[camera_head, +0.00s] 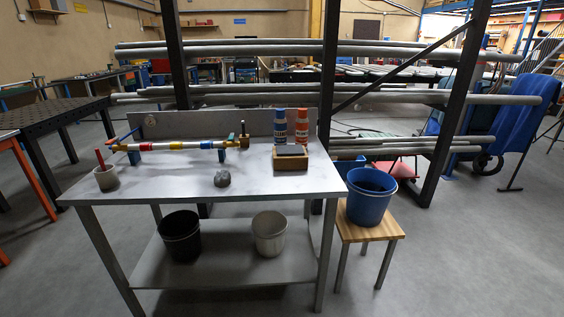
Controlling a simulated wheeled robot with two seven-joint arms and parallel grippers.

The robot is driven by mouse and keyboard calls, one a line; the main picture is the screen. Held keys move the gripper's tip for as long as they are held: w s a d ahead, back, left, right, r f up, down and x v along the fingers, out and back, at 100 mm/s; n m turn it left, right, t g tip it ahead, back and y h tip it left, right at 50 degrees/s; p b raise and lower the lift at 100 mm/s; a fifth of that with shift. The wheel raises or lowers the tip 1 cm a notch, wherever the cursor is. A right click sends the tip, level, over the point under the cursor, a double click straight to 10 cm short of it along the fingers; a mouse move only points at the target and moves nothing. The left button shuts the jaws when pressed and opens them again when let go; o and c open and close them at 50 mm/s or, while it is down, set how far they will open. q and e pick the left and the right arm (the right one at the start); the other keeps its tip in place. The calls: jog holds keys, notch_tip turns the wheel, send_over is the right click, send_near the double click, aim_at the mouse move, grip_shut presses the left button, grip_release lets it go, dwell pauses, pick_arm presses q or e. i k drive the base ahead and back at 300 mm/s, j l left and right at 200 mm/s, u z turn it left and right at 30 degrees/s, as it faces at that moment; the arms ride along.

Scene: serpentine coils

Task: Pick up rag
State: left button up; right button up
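A small dark grey lump (222,179) lies near the front edge of the grey metal table (180,183). It may be the rag, but it is too small to tell for sure. No other cloth can be made out on the table. Neither of my grippers is in the head view.
On the table stand a cup (106,178) with a red-handled tool, a banded pipe (185,146) on supports and two bottles (280,127) in a wooden block (290,162). Buckets (180,238) stand on the lower shelf. A blue bucket (368,207) sits on a stool (358,232).

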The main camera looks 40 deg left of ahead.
aim_at(222, 179)
jog(key=u, duration=1.65)
